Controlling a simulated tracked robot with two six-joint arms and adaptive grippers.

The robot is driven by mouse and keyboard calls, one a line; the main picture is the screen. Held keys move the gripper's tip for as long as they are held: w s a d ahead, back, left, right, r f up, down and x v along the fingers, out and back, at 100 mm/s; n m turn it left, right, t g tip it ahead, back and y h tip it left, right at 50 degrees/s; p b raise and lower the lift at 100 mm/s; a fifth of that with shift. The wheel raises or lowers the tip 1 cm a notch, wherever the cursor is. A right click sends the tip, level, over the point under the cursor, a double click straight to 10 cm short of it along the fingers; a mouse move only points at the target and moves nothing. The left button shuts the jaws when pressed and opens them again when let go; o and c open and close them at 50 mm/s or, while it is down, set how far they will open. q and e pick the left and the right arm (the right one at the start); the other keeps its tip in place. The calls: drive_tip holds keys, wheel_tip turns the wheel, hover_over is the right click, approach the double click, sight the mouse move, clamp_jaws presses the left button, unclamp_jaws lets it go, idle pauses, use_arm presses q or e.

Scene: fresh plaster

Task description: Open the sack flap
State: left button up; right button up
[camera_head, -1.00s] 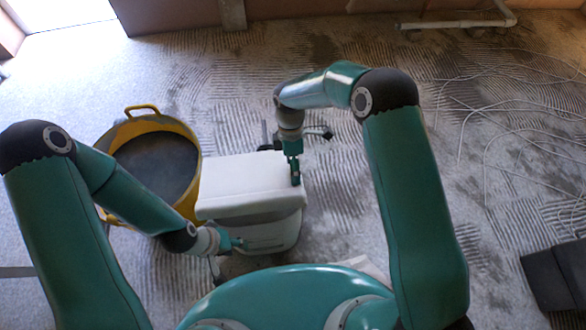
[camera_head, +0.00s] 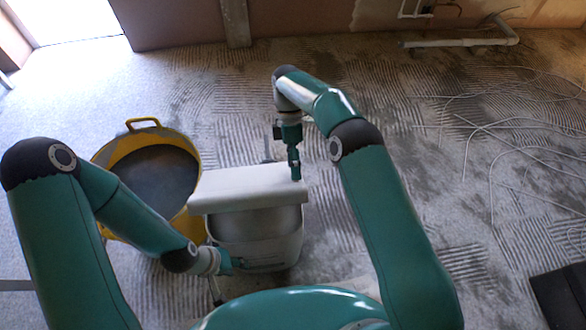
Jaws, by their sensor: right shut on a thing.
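The white sack (camera_head: 255,235) stands on the floor in the middle of the head view, with a pale flap (camera_head: 240,187) lying across its top and overhanging the front. My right gripper (camera_head: 295,176) points down at the flap's right end and is shut on it. My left gripper (camera_head: 234,262) is low at the sack's front left, close to its side wall. Its fingers are too small to tell open from shut, and contact with the sack is unclear. The sack's inside is hidden under the flap.
A yellow tub (camera_head: 110,155) with grey contents stands just left of the sack. Loose white cables (camera_head: 490,130) lie on the ridged floor at right. A dark block (camera_head: 562,297) is at lower right. A pale pipe (camera_head: 465,43) runs near the back wall.

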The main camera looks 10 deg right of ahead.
drive_tip(key=shift+w+d, duration=0.1)
drive_tip(key=shift+w, duration=0.05)
drive_tip(key=o, duration=1.6)
drive_tip(key=shift+o, duration=0.2)
wheel_tip(320, 180, up, 10)
drive_tip(key=shift+f, duration=0.1)
